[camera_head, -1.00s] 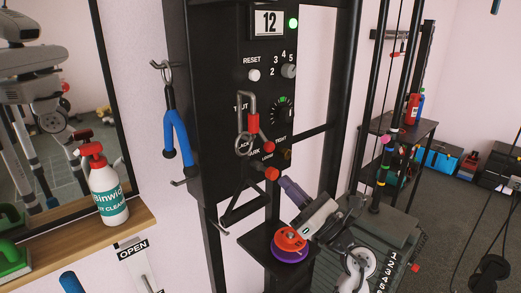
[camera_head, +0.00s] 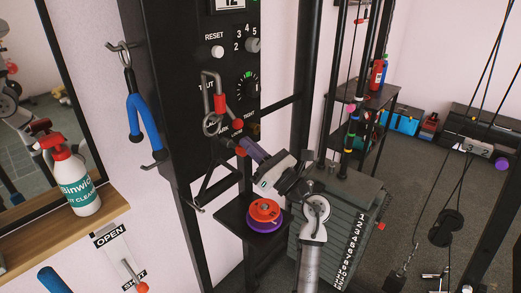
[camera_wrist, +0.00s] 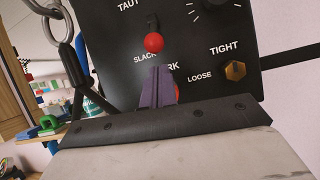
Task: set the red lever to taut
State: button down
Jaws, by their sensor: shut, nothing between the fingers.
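The red lever (camera_wrist: 153,42) shows a round red knob on a dark stem in a slot of the black panel. In the wrist view its knob is at the slot's lower end, beside the word SLACK, with TAUT printed above. My gripper (camera_wrist: 158,70) has purple fingers that are shut and empty. Their tips point at the panel just below the knob in the wrist view. I cannot tell whether they touch it. The gripper also shows in the head view (camera_head: 249,148).
A metal carabiner (camera_head: 213,90) with a red part hangs on the panel close to the lever. A brass TIGHT/LOOSE knob (camera_wrist: 235,71) is right of it. Red and purple discs (camera_head: 265,214) rest on a shelf below. A blue-handled item (camera_head: 143,117) hangs at left.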

aim_at(230, 114)
jog(key=shift+p+x, duration=0.6)
jog(key=shift+x, duration=1.5)
